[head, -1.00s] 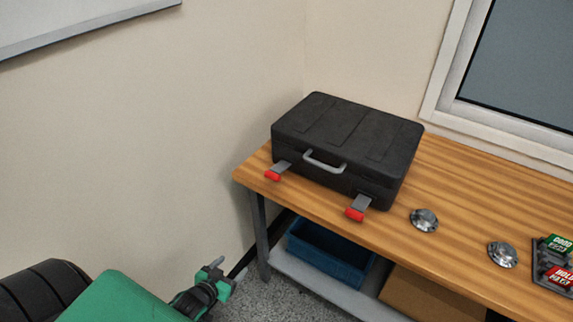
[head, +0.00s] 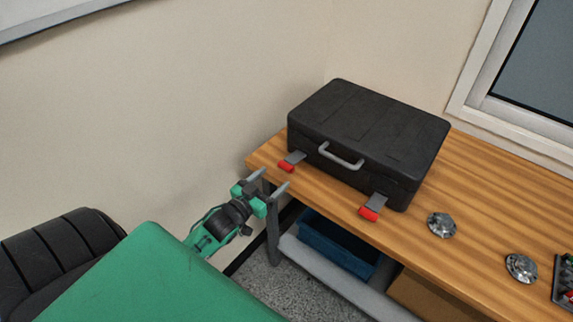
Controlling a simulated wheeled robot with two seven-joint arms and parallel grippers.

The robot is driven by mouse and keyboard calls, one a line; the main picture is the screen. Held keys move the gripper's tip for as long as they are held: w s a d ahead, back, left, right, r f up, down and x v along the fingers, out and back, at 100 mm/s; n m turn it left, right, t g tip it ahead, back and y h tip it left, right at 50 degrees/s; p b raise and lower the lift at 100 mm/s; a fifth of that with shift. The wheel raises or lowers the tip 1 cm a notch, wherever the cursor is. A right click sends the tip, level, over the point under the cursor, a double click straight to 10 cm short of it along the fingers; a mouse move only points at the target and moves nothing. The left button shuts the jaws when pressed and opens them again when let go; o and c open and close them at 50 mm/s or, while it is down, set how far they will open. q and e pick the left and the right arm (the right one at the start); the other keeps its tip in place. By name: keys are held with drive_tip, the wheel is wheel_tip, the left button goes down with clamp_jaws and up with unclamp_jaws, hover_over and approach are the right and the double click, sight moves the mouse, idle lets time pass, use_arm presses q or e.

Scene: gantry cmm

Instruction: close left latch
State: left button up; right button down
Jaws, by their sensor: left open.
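A black case (head: 372,135) with its lid down lies on the wooden table, with a grey handle (head: 340,156) on its front. The left latch (head: 290,163), grey with a red tip, sticks out from the case front and is flipped open. The right latch (head: 373,208) sticks out the same way. My left gripper (head: 271,181) is open and empty, its two fingers pointing toward the table's left front corner. In the picture it is just below and left of the left latch, apart from it. My right gripper is out of view.
The wooden table (head: 480,205) carries two round metal parts (head: 441,224) (head: 521,268) to the right of the case and a dark tray (head: 565,280) at the right edge. A blue bin (head: 338,245) and a brown box (head: 435,297) are on the lower shelf. A wall is behind.

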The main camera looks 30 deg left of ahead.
sight(284, 169)
use_arm(q)
drive_tip(key=w, duration=0.5)
drive_tip(key=w+p, duration=0.1)
drive_tip(key=w, duration=0.1)
drive_tip(key=shift+w+d, duration=0.15)
drive_tip(key=shift+d, duration=0.15)
drive_tip(key=c, duration=1.4)
